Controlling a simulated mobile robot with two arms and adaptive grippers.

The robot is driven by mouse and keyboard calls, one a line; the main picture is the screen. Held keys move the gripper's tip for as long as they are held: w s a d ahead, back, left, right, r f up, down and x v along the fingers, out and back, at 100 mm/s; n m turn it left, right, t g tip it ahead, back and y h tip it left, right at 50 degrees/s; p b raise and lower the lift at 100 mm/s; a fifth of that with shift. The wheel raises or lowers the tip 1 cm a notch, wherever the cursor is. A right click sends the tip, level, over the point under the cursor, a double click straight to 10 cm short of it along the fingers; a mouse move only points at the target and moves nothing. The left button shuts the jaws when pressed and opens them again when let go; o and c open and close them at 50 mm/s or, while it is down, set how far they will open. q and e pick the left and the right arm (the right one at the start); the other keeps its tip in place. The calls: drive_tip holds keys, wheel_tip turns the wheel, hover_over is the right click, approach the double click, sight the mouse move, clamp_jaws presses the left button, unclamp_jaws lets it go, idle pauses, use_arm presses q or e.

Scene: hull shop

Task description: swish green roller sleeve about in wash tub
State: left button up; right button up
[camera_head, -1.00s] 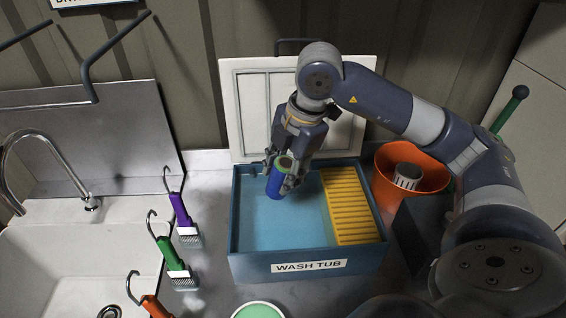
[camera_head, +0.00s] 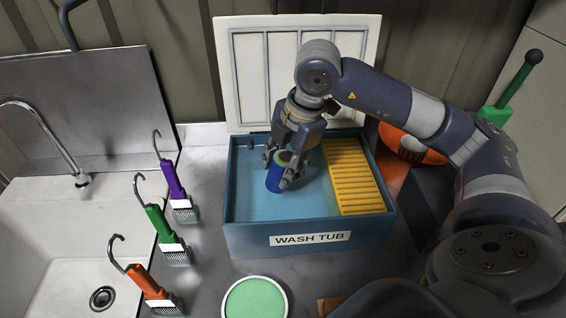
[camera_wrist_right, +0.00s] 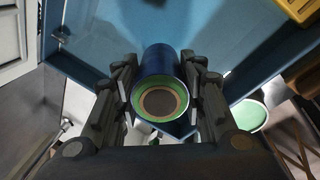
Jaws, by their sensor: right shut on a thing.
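My right gripper (camera_head: 283,170) is shut on a roller sleeve (camera_head: 275,178), a short cylinder with a dark blue outside and a green ring at its upper end. The sleeve is held tilted inside the blue wash tub (camera_head: 305,240), left of the yellow ribbed board. In the right wrist view the sleeve (camera_wrist_right: 160,62) sits between the two fingers, its open green-rimmed end facing the camera. Pale blue water (camera_head: 250,200) lies in the tub. I cannot tell how deep the sleeve's lower end is in it. My left gripper is not in view.
The yellow ribbed board (camera_head: 352,180) fills the tub's right side. A white lid (camera_head: 300,70) stands behind. Three hooked brushes, purple (camera_head: 172,178), green (camera_head: 157,222) and orange (camera_head: 143,282), lie left, beside the sink (camera_head: 60,240). A green-topped round container (camera_head: 255,300) is in front. An orange bucket (camera_head: 392,137) stands right.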

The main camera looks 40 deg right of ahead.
drive_tip(key=b+x, duration=0.2)
drive_tip(key=x, duration=0.1)
drive_tip(key=shift+s+d+f, duration=0.15)
drive_tip(key=shift+s, duration=0.15)
drive_tip(key=b+x, duration=0.3)
drive_tip(key=s+b+x, duration=0.1)
drive_tip(key=b+x, duration=0.1)
drive_tip(key=shift+d+f, duration=0.35)
drive_tip(key=shift+f, duration=0.05)
drive_tip(key=shift+a, duration=0.1)
drive_tip(key=shift+w+a+r, duration=0.1)
drive_tip(key=shift+w+a, duration=0.15)
drive_tip(key=shift+a, duration=0.2)
drive_tip(key=shift+w+a+p, duration=0.3)
drive_tip(key=shift+w+a, duration=0.05)
drive_tip(key=shift+a, duration=0.15)
